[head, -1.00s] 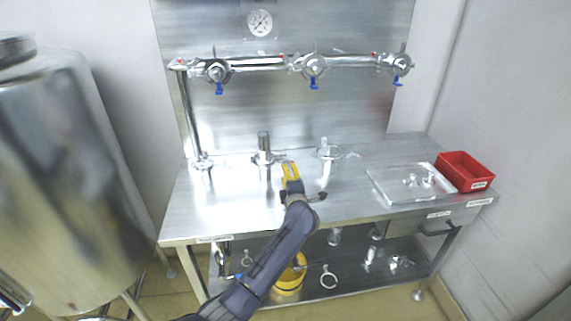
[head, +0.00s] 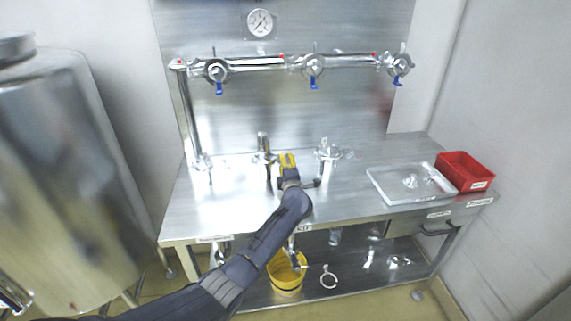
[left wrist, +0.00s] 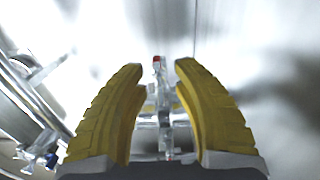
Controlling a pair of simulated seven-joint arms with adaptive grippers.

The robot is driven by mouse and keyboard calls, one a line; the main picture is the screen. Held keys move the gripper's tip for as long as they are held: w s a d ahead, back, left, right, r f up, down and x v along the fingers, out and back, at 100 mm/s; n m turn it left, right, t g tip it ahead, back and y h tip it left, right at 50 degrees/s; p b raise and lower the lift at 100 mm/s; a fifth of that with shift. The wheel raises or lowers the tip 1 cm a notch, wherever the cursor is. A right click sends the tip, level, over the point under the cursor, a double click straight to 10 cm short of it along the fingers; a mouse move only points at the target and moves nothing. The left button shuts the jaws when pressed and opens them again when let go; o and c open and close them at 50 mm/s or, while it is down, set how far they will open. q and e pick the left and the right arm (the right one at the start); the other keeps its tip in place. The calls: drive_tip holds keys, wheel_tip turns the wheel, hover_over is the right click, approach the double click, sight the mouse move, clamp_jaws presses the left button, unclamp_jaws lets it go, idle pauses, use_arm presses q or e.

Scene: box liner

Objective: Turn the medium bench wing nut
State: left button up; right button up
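My left gripper (head: 287,158), with yellow fingers, is above the bench just right of the middle upright metal fitting (head: 263,146). In the left wrist view the fingers of this gripper (left wrist: 158,75) are apart. A shiny metal part with a red tip (left wrist: 157,60) shows in the gap between them; I cannot tell whether the fingers touch it or whether it is the medium wing nut. Other clamped fittings stand on the bench at left (head: 201,162) and right (head: 325,150); their wing nuts are too small to make out. My right gripper is not in view.
A pipe with blue-handled valves (head: 314,68) runs along the back panel. A metal tray (head: 385,190) and a red bin (head: 463,160) occupy the bench's right end. A large steel tank (head: 50,170) stands left. A yellow bucket (head: 287,285) is below the bench.

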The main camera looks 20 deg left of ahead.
use_arm(q)
clamp_jaws()
drive_tip(key=shift+n, duration=1.5)
drive_tip(key=n, duration=0.4)
drive_tip(key=shift+n, duration=0.3)
drive_tip(key=n, duration=1.1)
drive_tip(key=shift+n, duration=0.3)
drive_tip(key=shift+c, duration=0.3)
unclamp_jaws()
